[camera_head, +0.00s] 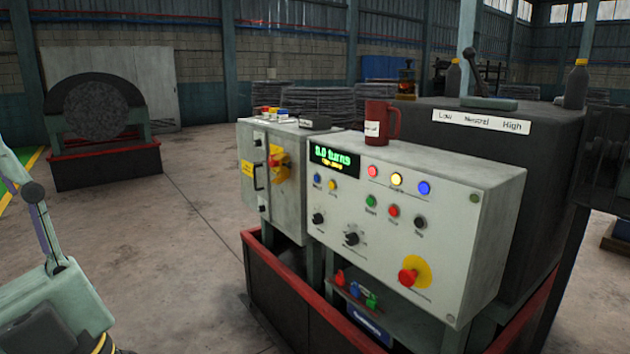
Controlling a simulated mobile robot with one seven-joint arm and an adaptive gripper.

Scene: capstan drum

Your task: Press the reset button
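The grey control panel (410,230) faces me right of centre. Below its green "0.0 turns" display (333,158) are a small blue button (317,180) and a small yellow button (332,186). Lower right of them are a green button (370,201), a red button (393,211) and a black button (419,222). The small labels are too blurred to read, so I cannot tell which button is reset. My gripper is not in view. Part of my own arm shows at the lower left, well apart from the panel.
A red emergency stop (408,277) on a yellow disc and dark knobs (352,239) sit on the panel. A red mug (380,122) stands on top. A switch cabinet (262,175) adjoins at left. A red-edged base (275,272) runs below. Floor at left is clear.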

